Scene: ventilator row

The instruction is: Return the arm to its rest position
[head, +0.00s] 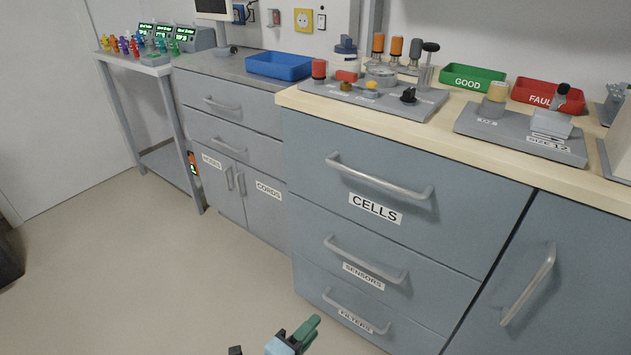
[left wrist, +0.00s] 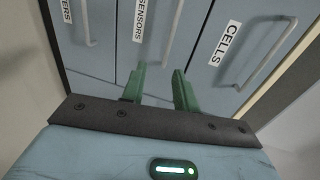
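My left gripper (head: 303,332) shows at the bottom edge of the head view, with a green finger and part of a pale blue body. It is in front of and below the drawer front, over the floor. In the left wrist view its two green fingers (left wrist: 160,80) stand apart with nothing between them. The grey-blue drawer fronts lie beyond the fingers, and the fingers appear clear of the handles. Most of the left arm is out of the picture. My right gripper is in neither view.
The drawers labelled CELLS (head: 375,208), SENSORS (head: 363,275) and FILTERS (head: 355,320) are closed, with protruding bar handles. The wooden counter (head: 440,135) above carries grey fixture boards, a green tray (head: 472,78) and a red tray (head: 548,96). Open floor (head: 150,270) lies to the left.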

